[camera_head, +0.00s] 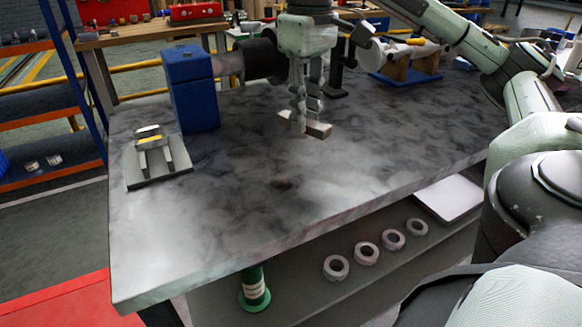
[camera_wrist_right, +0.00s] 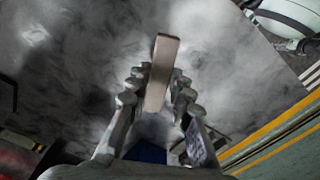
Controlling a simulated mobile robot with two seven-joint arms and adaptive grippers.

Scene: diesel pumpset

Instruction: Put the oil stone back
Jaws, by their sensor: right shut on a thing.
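The oil stone is a small pale block with brownish sides (camera_head: 318,130). My right gripper (camera_head: 306,122) comes down from above and is shut on it, close over the workbench (camera_head: 240,220); I cannot tell whether the stone touches the top. In the right wrist view, the stone (camera_wrist_right: 164,55) sticks out past the fingers, which lie on both sides of it. Part of it is hidden between the fingers. My left gripper is not in view.
A white cylinder on a wooden cradle (camera_head: 405,68) is at the back right. The bench front is clear. Rings (camera_head: 336,267) lie on the lower shelf.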

